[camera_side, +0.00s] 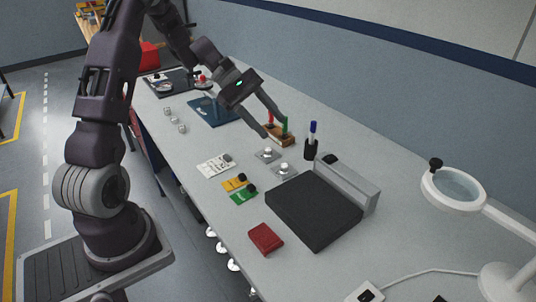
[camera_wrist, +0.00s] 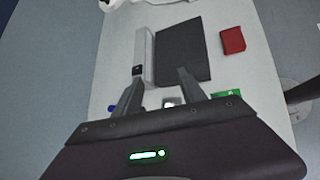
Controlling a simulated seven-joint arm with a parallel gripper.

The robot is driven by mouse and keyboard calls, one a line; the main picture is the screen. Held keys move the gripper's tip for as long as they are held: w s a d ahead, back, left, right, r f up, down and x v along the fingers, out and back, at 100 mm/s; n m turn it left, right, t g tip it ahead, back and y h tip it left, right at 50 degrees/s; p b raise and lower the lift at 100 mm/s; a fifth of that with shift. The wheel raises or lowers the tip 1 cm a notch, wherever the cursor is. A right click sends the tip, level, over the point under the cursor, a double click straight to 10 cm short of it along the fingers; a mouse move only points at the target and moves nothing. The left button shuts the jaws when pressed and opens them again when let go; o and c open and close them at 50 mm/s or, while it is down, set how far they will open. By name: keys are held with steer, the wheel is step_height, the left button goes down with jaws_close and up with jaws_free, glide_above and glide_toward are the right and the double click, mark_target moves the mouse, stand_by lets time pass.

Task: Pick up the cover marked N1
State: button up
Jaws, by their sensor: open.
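Several small plates with knobs lie on the bench in the side view, and I cannot read an N1 mark on any. Two are grey with pale knobs: a farther grey plate (camera_side: 261,157) and a nearer grey plate (camera_side: 279,173). A yellow plate (camera_side: 229,186) and a green plate (camera_side: 237,198) have black knobs; the green one also shows in the wrist view (camera_wrist: 230,94). My gripper (camera_side: 276,127) is open and empty, above the bench near the grey plates. In the wrist view my gripper (camera_wrist: 158,76) has a pale knob (camera_wrist: 168,102) near its fingers, partly hidden by its body.
A wooden block (camera_side: 279,138) with red and green uprights and a pen cup (camera_side: 311,149) stand close to the fingers. A black slab (camera_side: 313,208) with a grey bar behind, a red box (camera_side: 265,238) and a magnifier lamp (camera_side: 454,187) are to the right.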

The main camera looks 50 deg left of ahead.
steer(key=w+a+f+n+t, duration=0.1)
steer(key=a+f+n+t, duration=0.1)
steer(key=a+f+n, duration=0.3)
steer(key=n+t, duration=0.4)
glide_toward(266, 148)
steer(key=shift+w+d, duration=0.3)
steer(key=shift+d, duration=0.25)
steer(key=shift+w+d, duration=0.35)
steer(key=shift+d, duration=0.15)
steer(key=shift+w+f, duration=0.2)
steer(key=shift+f, duration=0.15)
steer(key=x, duration=0.6)
steer(key=shift+w+f, duration=0.2)
steer(key=shift+f, duration=0.1)
jaws_close()
